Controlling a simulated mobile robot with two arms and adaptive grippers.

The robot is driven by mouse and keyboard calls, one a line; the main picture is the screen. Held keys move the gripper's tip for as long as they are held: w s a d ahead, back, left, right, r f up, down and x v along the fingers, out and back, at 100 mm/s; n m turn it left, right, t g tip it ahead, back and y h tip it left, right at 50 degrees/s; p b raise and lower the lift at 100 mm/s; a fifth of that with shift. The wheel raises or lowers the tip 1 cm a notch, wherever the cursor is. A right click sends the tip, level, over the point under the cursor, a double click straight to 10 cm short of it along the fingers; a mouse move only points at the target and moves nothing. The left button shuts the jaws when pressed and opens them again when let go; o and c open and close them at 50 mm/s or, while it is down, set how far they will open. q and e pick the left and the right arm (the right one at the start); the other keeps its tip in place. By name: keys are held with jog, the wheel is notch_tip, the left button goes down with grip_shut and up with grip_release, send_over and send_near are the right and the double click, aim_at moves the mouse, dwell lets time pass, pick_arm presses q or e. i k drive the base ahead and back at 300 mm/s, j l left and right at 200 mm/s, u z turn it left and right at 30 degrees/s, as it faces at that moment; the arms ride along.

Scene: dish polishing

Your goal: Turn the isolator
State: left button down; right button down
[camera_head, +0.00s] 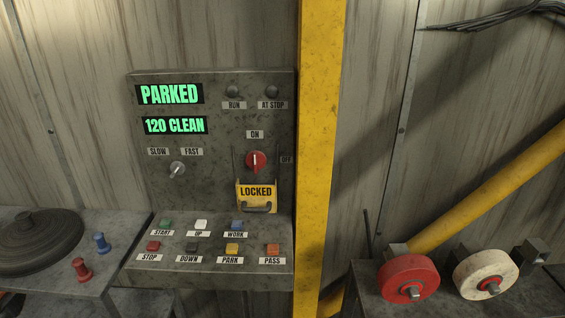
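The isolator (256,161) is a red round knob on the upright face of the grey control panel (212,205). Its white pointer mark stands vertical, towards the ON label (255,134). The OFF label (286,160) is to its right. A yellow plate marked LOCKED (256,191), with a dark handle (257,208) at its bottom, sits just below the knob, between two thin dark uprights. The knob's front is uncovered. Neither gripper shows in the head view.
Displays read PARKED (170,94) and 120 CLEAN (175,125). A speed switch (177,169) is left of the isolator; several push buttons (201,225) line the sloped desk. A yellow post (319,150) stands close right. Red (408,278) and white (485,273) wheels are at lower right.

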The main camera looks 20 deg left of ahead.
aim_at(256, 160)
jog(key=u, duration=0.9)
jog(key=i+j, duration=0.1)
jog(key=j, duration=0.3)
jog(key=i+j+u, duration=0.15)
jog(key=j, duration=0.6)
jog(key=i+j+u, duration=0.1)
jog(key=j, duration=0.3)
jog(key=i, duration=0.1)
